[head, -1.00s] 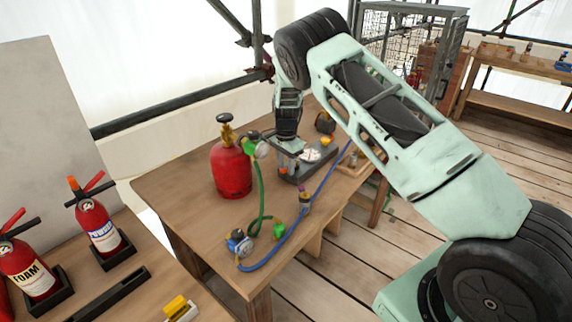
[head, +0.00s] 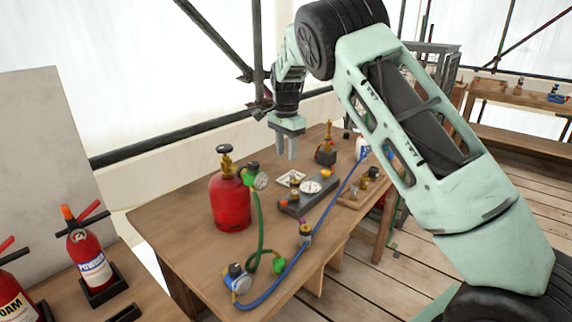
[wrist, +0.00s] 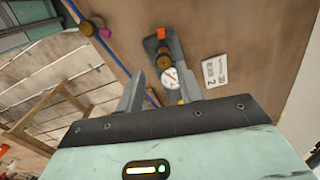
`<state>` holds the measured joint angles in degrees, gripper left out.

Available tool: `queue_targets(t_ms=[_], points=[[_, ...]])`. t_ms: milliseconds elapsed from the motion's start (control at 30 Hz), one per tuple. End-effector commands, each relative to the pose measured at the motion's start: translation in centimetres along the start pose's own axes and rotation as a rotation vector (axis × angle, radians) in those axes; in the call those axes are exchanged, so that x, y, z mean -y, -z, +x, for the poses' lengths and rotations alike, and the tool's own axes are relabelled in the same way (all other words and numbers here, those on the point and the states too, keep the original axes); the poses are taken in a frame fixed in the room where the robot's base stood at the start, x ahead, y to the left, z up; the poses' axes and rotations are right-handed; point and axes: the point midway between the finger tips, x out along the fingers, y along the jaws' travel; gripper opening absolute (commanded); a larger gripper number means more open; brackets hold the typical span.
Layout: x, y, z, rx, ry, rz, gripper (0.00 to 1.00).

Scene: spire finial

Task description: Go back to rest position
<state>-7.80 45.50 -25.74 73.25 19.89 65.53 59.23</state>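My gripper (head: 286,147) hangs above the back of the wooden workbench (head: 185,200), fingers pointing down and apart, with nothing between them. In the wrist view my gripper (wrist: 160,90) shows its two fingers spread, with the bench surface below. Under it on the bench sits a grey gauge block (head: 300,203) with a round white dial (head: 311,187). The dial also shows in the wrist view (wrist: 170,77). A white printed card (head: 291,178) lies beside the block.
A red gas cylinder (head: 230,203) with a green hose stands left of the block. A blue hose (head: 285,285) runs along the bench. Fire extinguishers (head: 90,255) stand at lower left. A scaffold pole (head: 190,133) crosses behind the bench.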

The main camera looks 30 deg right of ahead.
Motion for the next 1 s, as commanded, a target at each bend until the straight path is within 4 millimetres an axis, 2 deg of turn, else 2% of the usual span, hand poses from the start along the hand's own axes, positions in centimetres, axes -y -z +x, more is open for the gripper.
queue_targets(t_ms=[167, 700, 767, 867, 1000], points=[[0.0, 0.0, -0.6, -0.001, 0.000, 0.001, 0.36], [-0.4, 0.0, -0.7, 0.002, 0.004, -0.014, 0.36], [-1.2, -0.1, -0.8, 0.004, 0.011, -0.042, 0.36], [-3.4, -0.6, -1.0, 0.008, 0.030, -0.137, 0.36], [-8.1, -2.5, -1.1, -0.001, 0.068, -0.360, 0.36]])
